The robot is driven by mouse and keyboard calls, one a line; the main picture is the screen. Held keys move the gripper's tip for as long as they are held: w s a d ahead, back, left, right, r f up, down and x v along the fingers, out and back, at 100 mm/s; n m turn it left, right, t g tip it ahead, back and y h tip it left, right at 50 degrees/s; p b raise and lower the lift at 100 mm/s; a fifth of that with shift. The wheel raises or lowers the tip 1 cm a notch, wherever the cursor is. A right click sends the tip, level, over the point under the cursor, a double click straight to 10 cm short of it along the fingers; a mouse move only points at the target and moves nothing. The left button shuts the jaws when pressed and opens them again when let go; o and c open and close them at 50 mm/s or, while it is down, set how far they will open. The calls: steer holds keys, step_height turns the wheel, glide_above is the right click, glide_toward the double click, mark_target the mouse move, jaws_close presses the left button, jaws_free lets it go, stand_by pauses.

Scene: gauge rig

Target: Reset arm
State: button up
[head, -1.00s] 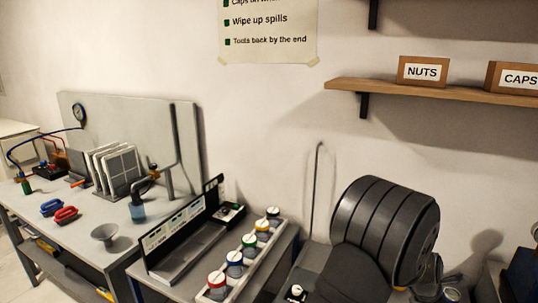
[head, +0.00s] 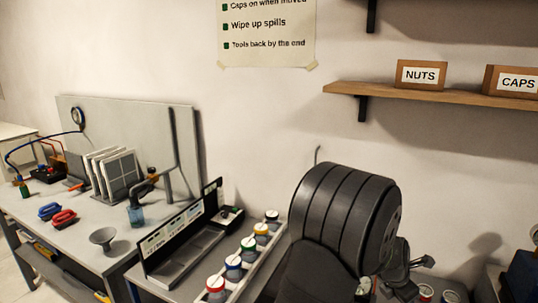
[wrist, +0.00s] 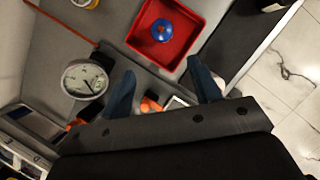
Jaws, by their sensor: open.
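My gripper (wrist: 160,92) shows in the wrist view with two blue fingers spread apart and nothing between their tips. It points down over a grey bench top. In the head view my dark ribbed arm (head: 345,220) fills the lower right, and the gripper's fingers cannot be made out there. In the wrist view a round white dial gauge (wrist: 85,79) lies left of the fingers. A red square tray (wrist: 167,28) with a blue round knob-like part (wrist: 162,30) in it is beyond the fingertips.
In the head view a grey bench (head: 70,240) at left holds a funnel (head: 103,237), red and blue clamp-like items and upright plates. A rack of jars with coloured lids (head: 234,262) stands left of my arm. A shelf (head: 430,92) with NUTS and CAPS boxes is above.

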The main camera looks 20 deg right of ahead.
steer(key=w+a+n+t, duration=0.1)
steer(key=w+a+n, duration=0.2)
steer(key=w+a, duration=1.15)
step_height(320, 180, down, 6)
steer(key=w+d, duration=0.1)
steer(key=w, duration=0.1)
steer(key=shift+f, duration=0.2)
step_height(320, 180, up, 6)
steer(key=s+d+m, duration=0.2)
steer(key=s+d, duration=0.8)
steer(key=s, duration=0.1)
steer(key=shift+s+d+r+g, duration=0.15)
steer(key=shift+s+d+g, duration=0.1)
steer(key=shift+s+g, duration=0.05)
